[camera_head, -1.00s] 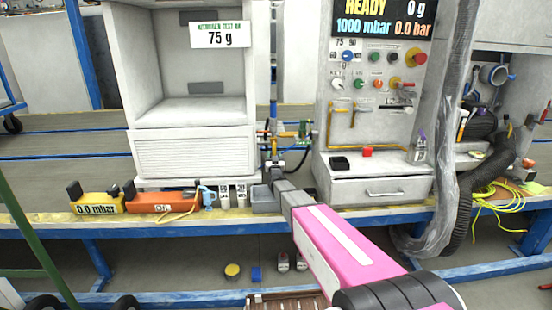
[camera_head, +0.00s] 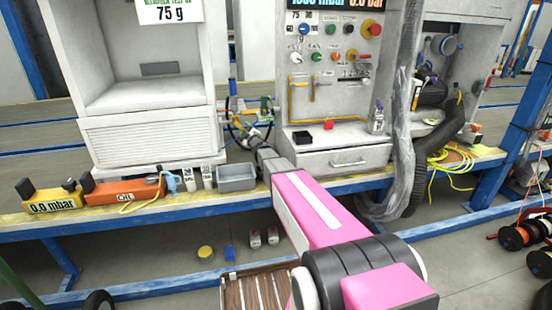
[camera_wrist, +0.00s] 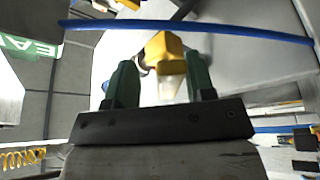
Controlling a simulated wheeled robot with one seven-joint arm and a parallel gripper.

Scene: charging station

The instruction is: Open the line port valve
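A cluster of small valves and fittings (camera_head: 262,106), with green, yellow and red parts, stands in the gap between the two cabinets. It is too small to tell which part is the line port valve. My gripper reaches into this gap, and its fingers are hard to make out in the head view. In the wrist view my gripper (camera_wrist: 163,75) has two green fingers standing apart. A yellow part (camera_wrist: 163,46) shows between and beyond the fingertips, with a pale piece below it. I cannot tell whether the fingers touch it.
A control panel cabinet (camera_head: 330,160) is right of the gap, a white cabinet (camera_head: 150,140) left. A grey bin (camera_head: 237,178), an orange OIL device (camera_head: 125,192) and a yellow gauge (camera_head: 52,198) sit on the bench front. A thick hose (camera_head: 425,150) hangs to the right.

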